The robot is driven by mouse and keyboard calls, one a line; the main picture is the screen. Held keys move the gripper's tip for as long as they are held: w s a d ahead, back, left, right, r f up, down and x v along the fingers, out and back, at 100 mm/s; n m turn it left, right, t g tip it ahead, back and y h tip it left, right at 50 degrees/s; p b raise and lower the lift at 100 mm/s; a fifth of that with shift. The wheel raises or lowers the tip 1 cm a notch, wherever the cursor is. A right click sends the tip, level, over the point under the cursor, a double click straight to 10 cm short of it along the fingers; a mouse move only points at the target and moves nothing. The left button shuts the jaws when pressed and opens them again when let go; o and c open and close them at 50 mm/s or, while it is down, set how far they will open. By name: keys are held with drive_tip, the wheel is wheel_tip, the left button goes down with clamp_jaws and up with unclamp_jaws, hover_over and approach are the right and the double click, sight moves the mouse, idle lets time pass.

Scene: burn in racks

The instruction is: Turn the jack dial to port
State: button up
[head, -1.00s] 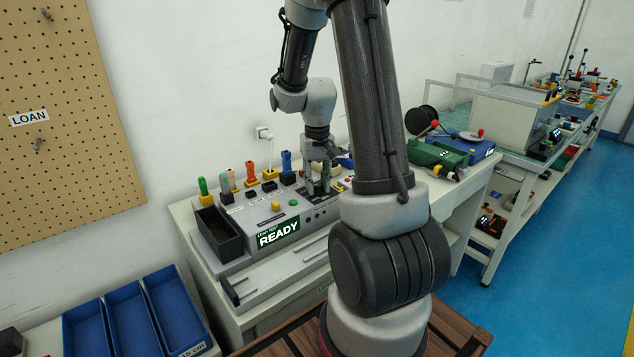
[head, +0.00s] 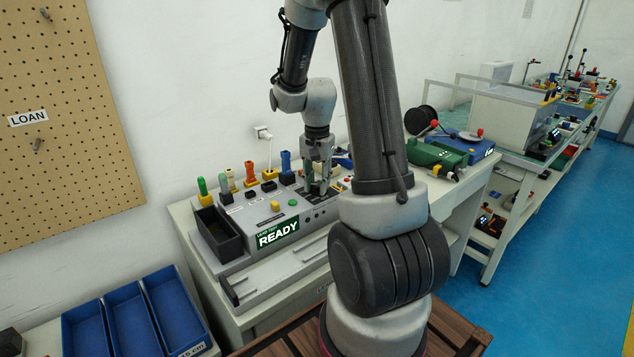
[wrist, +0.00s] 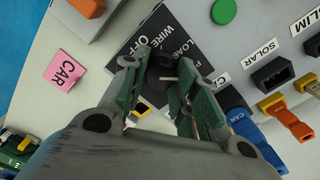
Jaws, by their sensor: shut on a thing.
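My gripper (wrist: 156,78) is shut on the dial, with green-lined fingers on either side. In the head view, my gripper (head: 318,190) is down at the right part of the grey test console (head: 233,265); the dial is hidden there by the fingers.
The console has a lit READY screen (head: 278,233), a black bin (head: 218,234) and several colored plugs standing along its back. A green box (head: 437,157) stands on the bench to the right.

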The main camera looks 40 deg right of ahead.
sight(317, 184)
idle(0.4)
drive_tip(key=o, duration=1)
wheel_tip(317, 184, up, 12)
drive_tip(key=shift+r, duration=0.1)
idle(0.3)
drive_tip(key=s+a+r+n+t, duration=0.1)
drive_tip(key=s+a+r+n, duration=0.1)
drive_tip(key=s, duration=0.4)
drive_tip(key=s+a+r+n+t, duration=0.2)
drive_tip(key=s+a+r+n, duration=0.1)
drive_tip(key=s+a+n, duration=0.2)
drive_tip(key=s+a+r+n+t, duration=0.1)
drive_tip(key=s+a+r+n, duration=0.1)
drive_tip(key=s, duration=0.5)
drive_tip(key=shift+s+a+r+n, duration=0.15)
drive_tip(key=shift+a+n, duration=0.25)
drive_tip(key=shift+n, duration=0.25)
drive_tip(key=shift+s+a+r+n, duration=0.1)
drive_tip(key=shift+a+n, duration=0.3)
drive_tip(key=shift+n, duration=0.25)
